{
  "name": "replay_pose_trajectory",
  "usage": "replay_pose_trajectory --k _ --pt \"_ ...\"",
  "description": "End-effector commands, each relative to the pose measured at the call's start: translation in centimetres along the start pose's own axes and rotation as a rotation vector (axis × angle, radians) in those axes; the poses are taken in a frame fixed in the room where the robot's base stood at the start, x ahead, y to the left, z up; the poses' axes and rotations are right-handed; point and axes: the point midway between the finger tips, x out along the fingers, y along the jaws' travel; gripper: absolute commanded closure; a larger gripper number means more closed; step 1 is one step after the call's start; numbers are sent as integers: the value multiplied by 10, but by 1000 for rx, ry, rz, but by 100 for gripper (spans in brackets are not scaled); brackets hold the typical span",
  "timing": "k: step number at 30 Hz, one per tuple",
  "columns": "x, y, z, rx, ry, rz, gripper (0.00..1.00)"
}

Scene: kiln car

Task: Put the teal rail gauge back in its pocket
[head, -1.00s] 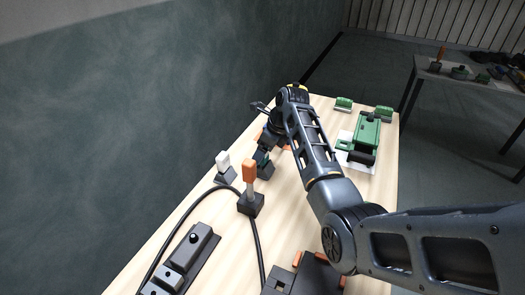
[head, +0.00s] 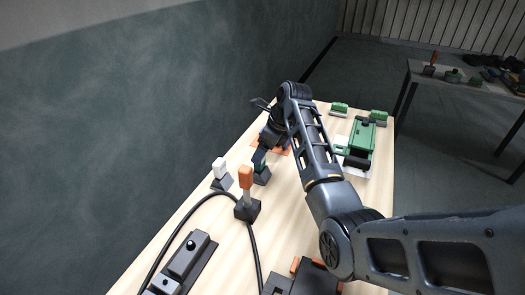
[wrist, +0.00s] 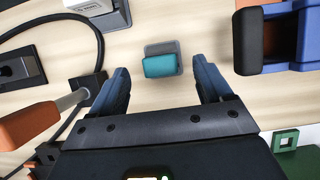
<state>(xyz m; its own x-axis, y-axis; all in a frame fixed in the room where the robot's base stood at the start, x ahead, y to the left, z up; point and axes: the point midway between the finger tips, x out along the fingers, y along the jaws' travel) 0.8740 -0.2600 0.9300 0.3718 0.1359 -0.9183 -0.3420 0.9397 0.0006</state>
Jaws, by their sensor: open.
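A small teal block (wrist: 160,66), which looks like the rail gauge, is in the wrist view at top centre. It is at a grey base (wrist: 163,47); I cannot tell how deep it sits in it. In the head view the teal piece (head: 260,165) shows only partly, below my gripper, on its grey base (head: 262,178). My gripper (wrist: 161,70) is open, its two dark fingers apart on the left and right of the teal block, with wood visible between. In the head view my gripper (head: 261,154) is largely hidden by my arm.
An orange-handled piece (head: 246,180) and a white-topped piece (head: 220,170) stand close by. A black cable (head: 248,232) runs past a dark fixture (head: 188,258). A blue and black object (wrist: 266,42) is right of my gripper. A green device (head: 360,138) stands farther back.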

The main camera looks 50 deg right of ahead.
Motion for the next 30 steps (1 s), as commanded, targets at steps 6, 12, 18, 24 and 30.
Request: replay_pose_trajectory --k 6,12,18,24,30 --pt "-8 0 0 0 0 0 21" --pt "-15 0 0 0 0 0 21" --pt "-23 0 0 0 -1 -1 21" --pt "-30 0 0 0 0 0 21" --pt "-36 0 0 0 0 0 21"
